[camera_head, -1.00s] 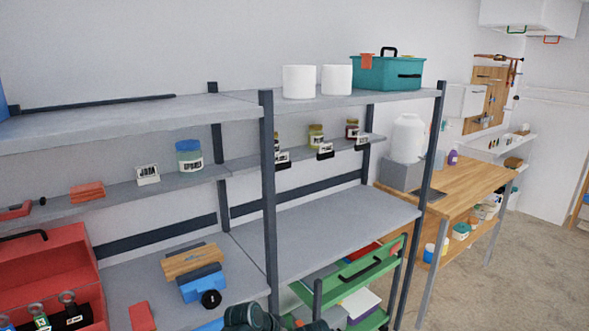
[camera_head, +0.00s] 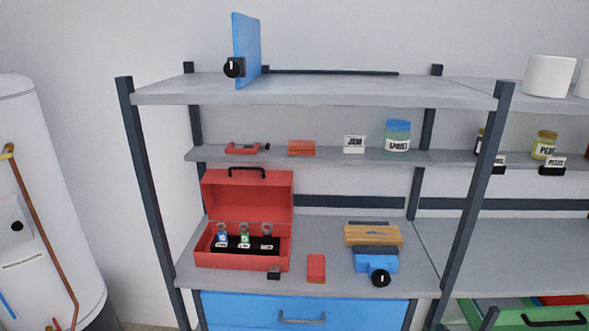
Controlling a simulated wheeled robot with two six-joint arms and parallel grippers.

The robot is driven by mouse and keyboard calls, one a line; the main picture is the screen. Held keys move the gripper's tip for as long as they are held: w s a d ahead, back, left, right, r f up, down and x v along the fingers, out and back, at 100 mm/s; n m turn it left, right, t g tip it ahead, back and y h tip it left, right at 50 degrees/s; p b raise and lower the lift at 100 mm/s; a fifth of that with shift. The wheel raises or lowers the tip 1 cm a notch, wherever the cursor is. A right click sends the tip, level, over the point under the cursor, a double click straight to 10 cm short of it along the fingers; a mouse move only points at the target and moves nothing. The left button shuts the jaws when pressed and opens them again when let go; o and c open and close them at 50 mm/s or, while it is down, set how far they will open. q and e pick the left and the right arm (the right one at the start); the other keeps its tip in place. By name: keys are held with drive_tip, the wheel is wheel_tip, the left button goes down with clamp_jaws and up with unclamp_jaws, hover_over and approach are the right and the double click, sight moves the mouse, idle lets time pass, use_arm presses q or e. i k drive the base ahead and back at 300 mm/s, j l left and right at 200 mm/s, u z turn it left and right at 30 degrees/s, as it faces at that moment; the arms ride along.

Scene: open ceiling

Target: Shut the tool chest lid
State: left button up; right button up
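The red tool chest (camera_head: 240,264) stands on the left part of the grey shelf unit's middle shelf. Its lid (camera_head: 245,196) is raised at the back, with a black handle (camera_head: 261,171) at its top edge. Inside, a black insert holds several small items with round tops and coloured labels (camera_head: 244,239). Neither of my grippers shows in the head view now.
A blue drawer (camera_head: 300,309) is below; a white tank (camera_head: 45,200) stands left.

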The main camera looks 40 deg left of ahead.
sight(236, 194)
drive_tip(key=u, duration=1.65)
